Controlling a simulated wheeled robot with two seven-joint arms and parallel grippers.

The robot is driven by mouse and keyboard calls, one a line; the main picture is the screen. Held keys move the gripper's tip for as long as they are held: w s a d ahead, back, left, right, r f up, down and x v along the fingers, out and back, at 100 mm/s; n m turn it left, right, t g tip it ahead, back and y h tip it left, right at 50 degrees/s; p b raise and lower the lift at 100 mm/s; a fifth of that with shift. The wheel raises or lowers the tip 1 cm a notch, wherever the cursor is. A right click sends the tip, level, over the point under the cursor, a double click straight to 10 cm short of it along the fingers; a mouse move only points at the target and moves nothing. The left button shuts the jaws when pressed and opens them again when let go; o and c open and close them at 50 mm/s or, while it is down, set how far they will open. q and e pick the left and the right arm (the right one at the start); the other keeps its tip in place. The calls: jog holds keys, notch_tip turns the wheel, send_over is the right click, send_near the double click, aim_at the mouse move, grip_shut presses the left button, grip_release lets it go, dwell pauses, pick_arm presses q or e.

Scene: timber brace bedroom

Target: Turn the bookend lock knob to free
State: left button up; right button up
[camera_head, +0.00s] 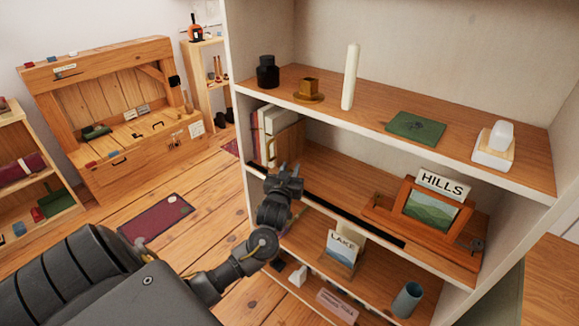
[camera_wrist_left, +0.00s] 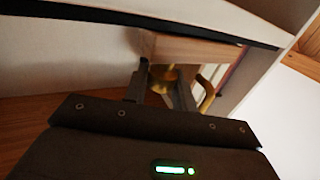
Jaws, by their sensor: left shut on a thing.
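The wooden bookend (camera_head: 289,144) stands on the middle shelf at the left, beside several upright books (camera_head: 268,128). A curved brass piece shows on it in the head view and in the left wrist view (camera_wrist_left: 207,92). My left gripper (camera_head: 284,178) is in front of the bookend at the shelf's front edge. In the left wrist view the brass lock knob (camera_wrist_left: 162,79) sits under the wooden block (camera_wrist_left: 190,47), between the fingers of my left gripper (camera_wrist_left: 160,84), which are shut on it. The knob is hidden behind the gripper in the head view. My right gripper is not in view.
On the same shelf a wooden frame stand (camera_head: 431,207) with a HILLS card (camera_head: 441,184) stands to the right. The shelf above (camera_head: 340,112) holds several small items. A LAKE card (camera_head: 341,244) and a grey cup (camera_head: 407,299) stand below.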

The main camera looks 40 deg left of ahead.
pick_arm(q)
jog(key=shift+r, duration=0.1)
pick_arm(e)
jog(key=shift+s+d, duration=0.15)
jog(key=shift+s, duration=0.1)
pick_arm(q)
jog(key=o, duration=1)
jog(key=shift+c, duration=0.2)
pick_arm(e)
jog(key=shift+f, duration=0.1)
pick_arm(q)
jog(key=shift+s, duration=0.1)
jog(key=shift+s+d, duration=0.25)
jog(key=v, duration=1)
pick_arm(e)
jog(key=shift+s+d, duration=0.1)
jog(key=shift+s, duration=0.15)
